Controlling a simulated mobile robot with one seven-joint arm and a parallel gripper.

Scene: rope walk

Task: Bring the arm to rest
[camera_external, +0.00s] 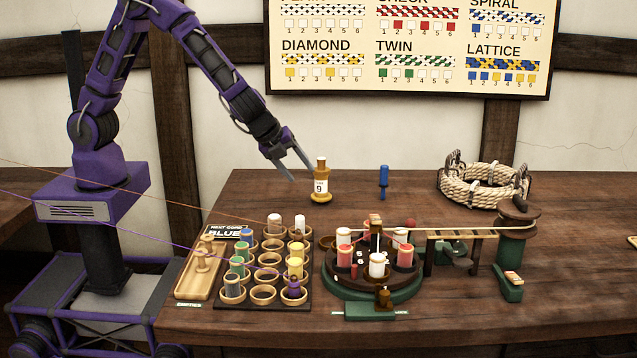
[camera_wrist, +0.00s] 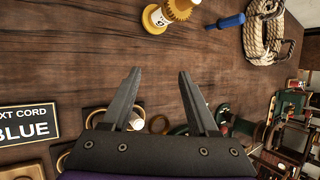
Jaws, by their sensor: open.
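My gripper (camera_external: 299,168) is at the end of the purple arm, raised above the back left part of the wooden table (camera_external: 440,195). In the wrist view its two fingers (camera_wrist: 158,82) are spread apart with nothing between them. A yellow spool-like piece marked 9 (camera_external: 320,188) stands upright on the table, just right of and below the fingertips in the external view. It also shows at the top of the wrist view (camera_wrist: 178,10), apart from the fingers. The arm is bent at the elbow and reaches down to the right.
A blue-handled tool (camera_external: 383,176) and a rope coil (camera_external: 484,186) stand at the back. A bobbin rack (camera_external: 309,300), a wooden tray (camera_external: 189,284) and a "next cord blue" sign (camera_external: 226,232) are at front left. A round green-based machine (camera_external: 340,292) stands mid-table. A pattern board (camera_external: 410,92) hangs behind.

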